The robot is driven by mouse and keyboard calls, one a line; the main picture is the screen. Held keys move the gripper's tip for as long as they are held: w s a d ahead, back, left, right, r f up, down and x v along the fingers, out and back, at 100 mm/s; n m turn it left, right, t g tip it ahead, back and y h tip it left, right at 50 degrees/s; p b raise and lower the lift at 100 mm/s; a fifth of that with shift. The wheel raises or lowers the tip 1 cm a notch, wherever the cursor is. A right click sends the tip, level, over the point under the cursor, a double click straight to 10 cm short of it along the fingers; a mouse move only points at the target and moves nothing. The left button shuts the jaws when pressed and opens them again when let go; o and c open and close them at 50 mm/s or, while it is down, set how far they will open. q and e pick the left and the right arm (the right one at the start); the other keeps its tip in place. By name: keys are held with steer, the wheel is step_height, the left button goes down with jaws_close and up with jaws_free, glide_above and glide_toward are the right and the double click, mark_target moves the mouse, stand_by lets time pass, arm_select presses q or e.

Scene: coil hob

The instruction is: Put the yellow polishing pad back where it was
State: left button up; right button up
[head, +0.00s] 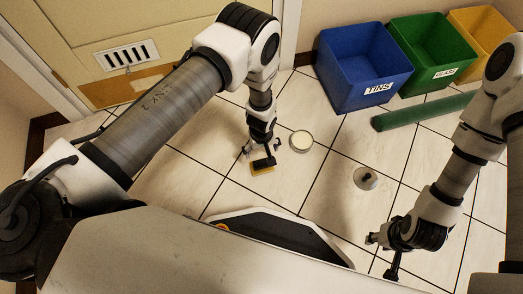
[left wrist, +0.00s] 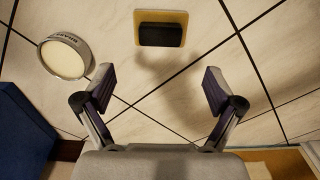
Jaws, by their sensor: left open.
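The yellow polishing pad (head: 262,170) lies flat on the tiled floor, just below my left gripper in the head view. In the left wrist view the pad (left wrist: 176,18) is a yellow rectangle with a dark block-like handle on top, near the top edge. My left gripper (left wrist: 157,85) is open and empty, its two fingers apart with bare floor between them; the pad lies beyond the fingertips. In the head view the left gripper (head: 261,150) hangs close over the pad. My right gripper (head: 388,257) is at lower right, away from the pad; its jaws are unclear.
A round pale-topped tin (head: 301,141) stands right of the pad; it also shows in the left wrist view (left wrist: 65,58). Blue (head: 362,75), green (head: 440,58) and yellow (head: 490,35) bins and a green roll (head: 420,111) are behind.

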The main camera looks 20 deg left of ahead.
arm_select(q)
step_height(320, 180, up, 2)
steer(key=shift+p, duration=0.3)
steer(key=shift+s+a, duration=0.1)
steer(key=s+a+r+m, duration=0.3)
steer(key=s+a+r, duration=0.2)
steer(key=s, duration=0.5)
steer(key=s+a+r+m, duration=0.3)
steer(key=s+a+r, duration=0.3)
steer(key=s, duration=0.4)
steer(key=shift+s+a+r, duration=0.15)
steer(key=shift+s, duration=0.25)
